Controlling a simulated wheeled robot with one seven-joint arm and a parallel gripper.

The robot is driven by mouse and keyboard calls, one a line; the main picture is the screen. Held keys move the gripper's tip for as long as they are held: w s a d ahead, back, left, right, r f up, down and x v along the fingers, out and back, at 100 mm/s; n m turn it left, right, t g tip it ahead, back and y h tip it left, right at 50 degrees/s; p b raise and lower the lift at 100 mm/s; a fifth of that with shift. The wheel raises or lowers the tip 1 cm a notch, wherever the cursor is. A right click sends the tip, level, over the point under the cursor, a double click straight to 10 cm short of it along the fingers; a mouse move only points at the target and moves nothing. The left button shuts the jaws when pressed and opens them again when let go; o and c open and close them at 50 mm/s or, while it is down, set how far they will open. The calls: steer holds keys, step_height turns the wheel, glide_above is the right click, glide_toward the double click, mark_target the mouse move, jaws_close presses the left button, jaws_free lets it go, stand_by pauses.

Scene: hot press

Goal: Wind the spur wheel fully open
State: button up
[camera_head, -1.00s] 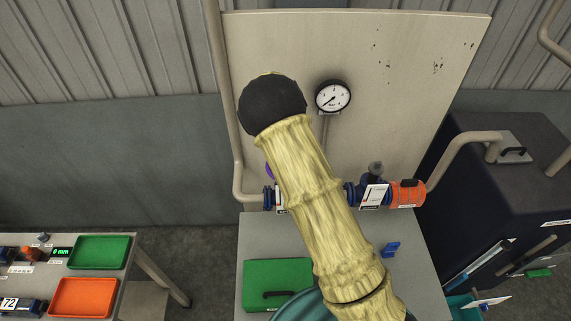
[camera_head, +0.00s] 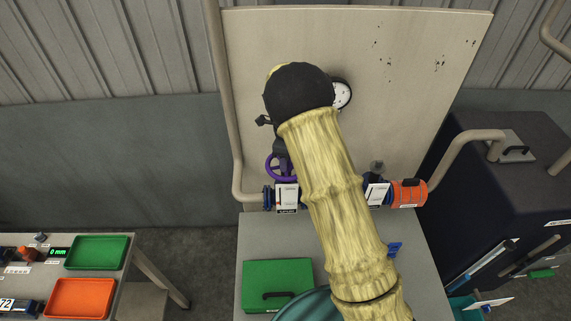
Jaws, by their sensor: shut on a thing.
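A purple handwheel (camera_head: 280,167) shows on the left valve of the pipe run, just left of my yellow-sleeved arm. Its right part is hidden by the arm. My gripper (camera_head: 281,150) is a dark shape under the black wrist, reaching down to the wheel's upper rim. It is shut on the purple wheel, though the fingertips are small and partly hidden. A white tag (camera_head: 286,193) hangs at this valve, its text too small to read. A second valve (camera_head: 377,185) with a dark top and a white tag sits right of the arm.
A pressure gauge (camera_head: 343,95) on the backboard is half hidden by my wrist. A green case (camera_head: 277,285) lies on the bench below. A side table with green and orange trays stands at left.

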steer(key=n, duration=0.4)
steer(key=shift+n+b, duration=0.35)
steer(key=shift+n, duration=0.05)
steer(key=shift+r+n, duration=0.1)
steer(key=shift+n, duration=0.6)
